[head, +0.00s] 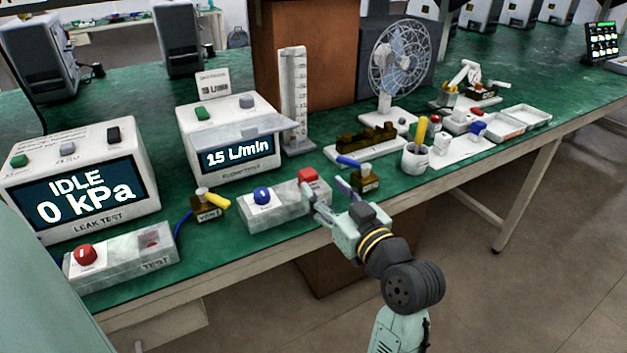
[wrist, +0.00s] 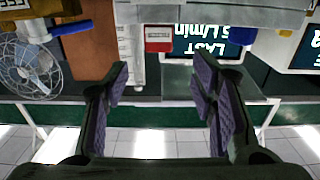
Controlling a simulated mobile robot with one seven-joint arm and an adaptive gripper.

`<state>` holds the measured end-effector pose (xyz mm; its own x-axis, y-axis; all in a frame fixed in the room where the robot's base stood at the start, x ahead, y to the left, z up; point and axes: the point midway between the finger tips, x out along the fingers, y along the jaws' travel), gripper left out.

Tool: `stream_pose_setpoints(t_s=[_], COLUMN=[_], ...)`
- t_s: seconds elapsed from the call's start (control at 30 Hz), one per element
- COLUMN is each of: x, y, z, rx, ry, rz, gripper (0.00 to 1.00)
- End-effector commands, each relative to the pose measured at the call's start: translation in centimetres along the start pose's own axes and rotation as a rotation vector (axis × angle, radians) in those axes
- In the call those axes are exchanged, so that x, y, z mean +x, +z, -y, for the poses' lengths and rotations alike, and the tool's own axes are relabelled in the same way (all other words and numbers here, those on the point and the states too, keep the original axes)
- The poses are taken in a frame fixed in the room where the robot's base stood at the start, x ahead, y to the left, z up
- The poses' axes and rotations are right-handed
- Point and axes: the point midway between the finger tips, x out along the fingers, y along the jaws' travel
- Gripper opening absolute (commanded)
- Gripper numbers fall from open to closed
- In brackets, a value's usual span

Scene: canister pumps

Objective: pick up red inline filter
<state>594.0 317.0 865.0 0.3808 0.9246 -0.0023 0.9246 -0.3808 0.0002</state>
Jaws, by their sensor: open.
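A red block (head: 307,176), the likely red inline filter, sits at the right end of a grey fixture (head: 284,211) with a blue ball button (head: 262,194). In the wrist view the red block (wrist: 158,38) shows ahead, between the lines of the two fingers and beyond their tips. My gripper (head: 324,190) is open and empty at the table's front edge, close in front of the fixture's right end. In the wrist view the gripper (wrist: 162,80) has its fingers wide apart with nothing between them. A smaller red part (head: 477,111) lies on a white tray farther right.
A brown valve with a blue handle (head: 366,181) stands just right of my gripper. A yellow-handled valve (head: 207,206) stands left of the fixture. The flowmeter (head: 236,140), a tall scale (head: 292,100) and a fan (head: 398,60) stand behind. A white cup (head: 415,158) holds tools.

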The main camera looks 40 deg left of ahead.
Motion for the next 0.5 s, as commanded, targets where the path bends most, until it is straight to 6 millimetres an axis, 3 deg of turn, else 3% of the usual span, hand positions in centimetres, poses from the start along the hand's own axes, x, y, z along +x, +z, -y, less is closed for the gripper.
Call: stream_pose_setpoints(t_s=[0.1,0.33,0.5], x=[1.9,3.7,6.2], y=[-0.2,0.1,0.8], z=[0.0,0.0,-0.1], rx=[0.002,0.002,0.002], ry=[-0.001,0.000,-0.002], rz=[-0.001,-0.001,0.001], gripper=[0.52,0.52,0.52])
